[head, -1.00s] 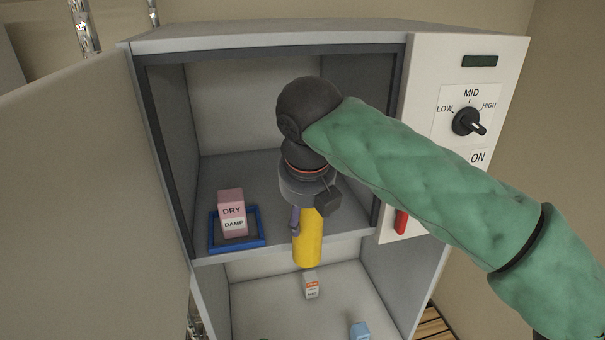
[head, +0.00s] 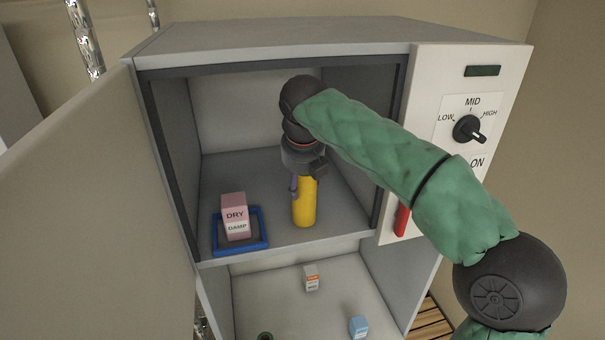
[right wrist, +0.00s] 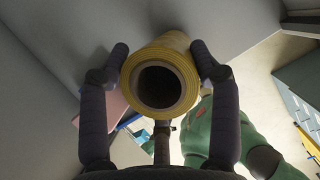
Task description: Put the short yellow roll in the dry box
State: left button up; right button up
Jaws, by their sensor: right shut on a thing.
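The short yellow roll (head: 305,204) is upright inside the upper compartment of the open dry box (head: 280,35), over its shelf floor. I cannot tell whether its bottom touches the floor. My right gripper (head: 306,184) is shut on the roll's upper part from above. In the right wrist view the roll (right wrist: 160,75) shows its hollow end between the two fingers of my gripper (right wrist: 160,72). My left gripper is not in view.
A pink-and-white DRY/DAMP block (head: 235,215) stands in a blue frame (head: 217,247) left of the roll. The open door (head: 80,190) is at left. The control panel has a knob (head: 468,129) and red handle (head: 402,219). Small boxes (head: 312,278) (head: 358,327) are in the lower compartment.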

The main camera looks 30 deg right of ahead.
jog(key=shift+s+r, duration=0.15)
jog(key=shift+s, duration=0.1)
jog(key=shift+f, duration=0.2)
jog(key=o, duration=1.7)
jog(key=shift+w, duration=0.15)
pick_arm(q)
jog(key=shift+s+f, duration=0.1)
